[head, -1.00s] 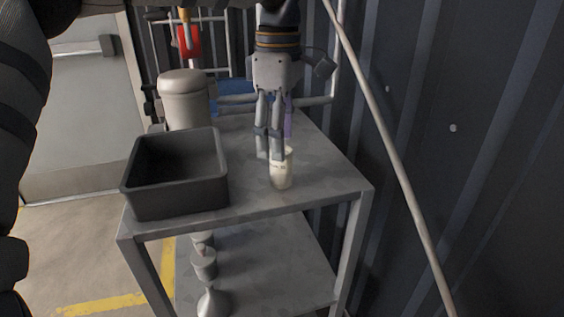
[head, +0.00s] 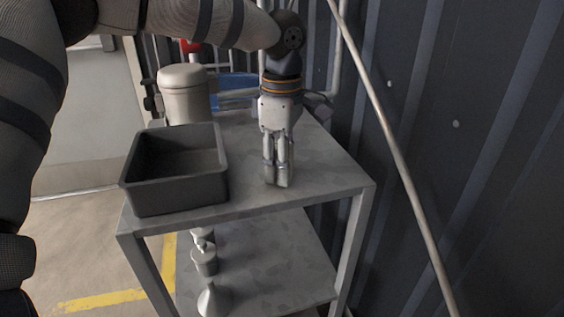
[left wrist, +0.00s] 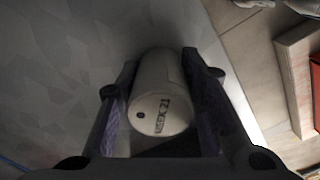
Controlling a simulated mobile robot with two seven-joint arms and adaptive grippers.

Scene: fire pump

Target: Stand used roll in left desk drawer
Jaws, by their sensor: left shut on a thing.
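The roll is a small off-white cylinder, shown in the left wrist view (left wrist: 158,98) between the two finger pads, with dark printing on the end nearest the camera. My left gripper (head: 277,178) points down at the right part of the grey table's top and is shut on the roll. In the head view the fingers hide most of the roll, and I cannot tell whether it touches the tabletop. A dark open-topped drawer-like box (head: 177,198) sits on the left of the table, apart from the gripper, and looks empty. My right gripper is not in view.
The grey metal table (head: 320,172) has clear top around the gripper and a lower shelf (head: 275,262). A beige lidded canister (head: 183,95) is behind the box. A slanted pole (head: 385,140) and a dark corrugated wall (head: 500,150) are on the right.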

